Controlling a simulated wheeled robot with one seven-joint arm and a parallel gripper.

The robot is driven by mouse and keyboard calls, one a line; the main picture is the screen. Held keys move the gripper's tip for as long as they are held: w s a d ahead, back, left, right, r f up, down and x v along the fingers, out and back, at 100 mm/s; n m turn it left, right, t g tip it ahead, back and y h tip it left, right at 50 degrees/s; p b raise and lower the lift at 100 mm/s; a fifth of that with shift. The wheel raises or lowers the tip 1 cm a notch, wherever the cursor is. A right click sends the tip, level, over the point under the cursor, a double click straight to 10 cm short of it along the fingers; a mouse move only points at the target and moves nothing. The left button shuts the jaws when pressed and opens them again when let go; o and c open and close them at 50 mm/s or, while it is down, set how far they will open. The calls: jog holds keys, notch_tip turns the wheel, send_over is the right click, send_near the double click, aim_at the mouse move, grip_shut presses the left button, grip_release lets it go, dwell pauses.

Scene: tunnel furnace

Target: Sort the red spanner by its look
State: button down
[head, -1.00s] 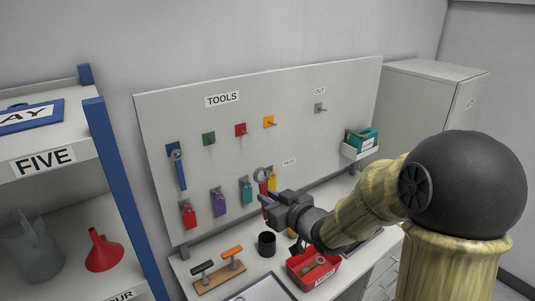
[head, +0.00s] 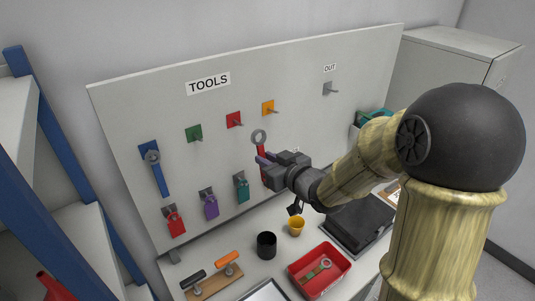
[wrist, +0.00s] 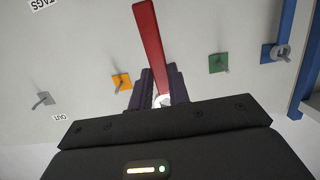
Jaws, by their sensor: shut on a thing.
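The red spanner (head: 261,149) is upright in my gripper (head: 265,158), its grey ring end up, in front of the pegboard. In the wrist view its red handle (wrist: 150,45) runs between the fingers (wrist: 160,88), which are shut on it. The red-backed hook (head: 234,119) is empty, a little left of and above the ring in the head view. It is hidden in the wrist view. The green hook (head: 194,133), orange hook (head: 268,108) and OUT hook (head: 328,88) are empty. A blue spanner (head: 156,170) hangs on the blue hook.
Red, purple and teal padlocks (head: 210,205) hang low on the board. Below stand a black cup (head: 266,245), a yellow cup (head: 297,226), a red tray (head: 333,287) holding a spanner-like tool, and a rack (head: 215,282) with two handles. A blue shelf post (head: 40,110) is at left.

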jog(key=shift+s+r, duration=0.1)
jog(key=shift+s, duration=0.1)
jog(key=shift+w+a, duration=0.15)
jog(key=shift+w, duration=0.15)
jog(key=b+x, duration=0.1)
jog(key=x, duration=0.8)
dwell(1.2)
jog(key=shift+a+r, duration=0.1)
jog(key=shift+r, duration=0.05)
dwell(0.3)
jog(key=c, duration=1.3)
grip_release()
jog(key=shift+o, duration=0.2)
